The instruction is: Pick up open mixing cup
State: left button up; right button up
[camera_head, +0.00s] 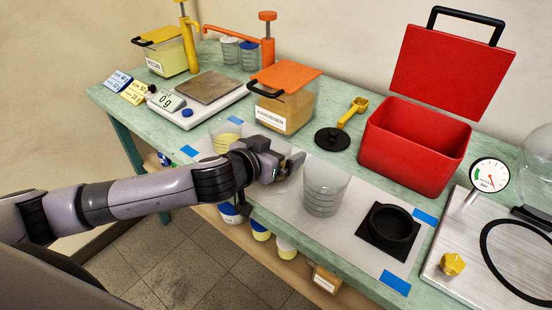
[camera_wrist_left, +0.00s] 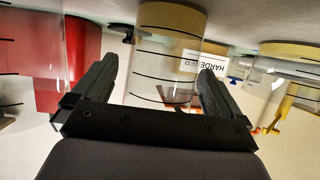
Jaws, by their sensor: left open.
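A clear mixing cup with black graduation lines (camera_wrist_left: 165,60) stands between the fingers of my left gripper (camera_head: 284,166) in the left wrist view, which shows the scene upside down. A tan layer lies at its bottom. In the head view my gripper mostly hides this cup. My left gripper (camera_wrist_left: 158,78) is open, with a finger on each side of the cup; I cannot tell whether they touch it. An empty clear cup (camera_head: 325,190) stands to the right on the pale mat. A cup with yellow content (camera_head: 226,136) stands to the left. My right gripper is not in view.
The pale mat (camera_head: 290,207) has blue tape at its corners. A black square holder (camera_head: 388,230) sits at its right. Behind are a hardener container (camera_head: 285,102), a scale (camera_head: 196,103) and a red open box (camera_head: 410,158). A gauge plate (camera_head: 495,245) is at the right.

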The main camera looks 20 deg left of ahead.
pick_arm(q)
jog(key=c, duration=1.1)
jog(key=shift+o, duration=0.2)
jog(key=shift+r, duration=0.1)
notch_tip(320, 180, up, 20)
jog(key=p, duration=0.2)
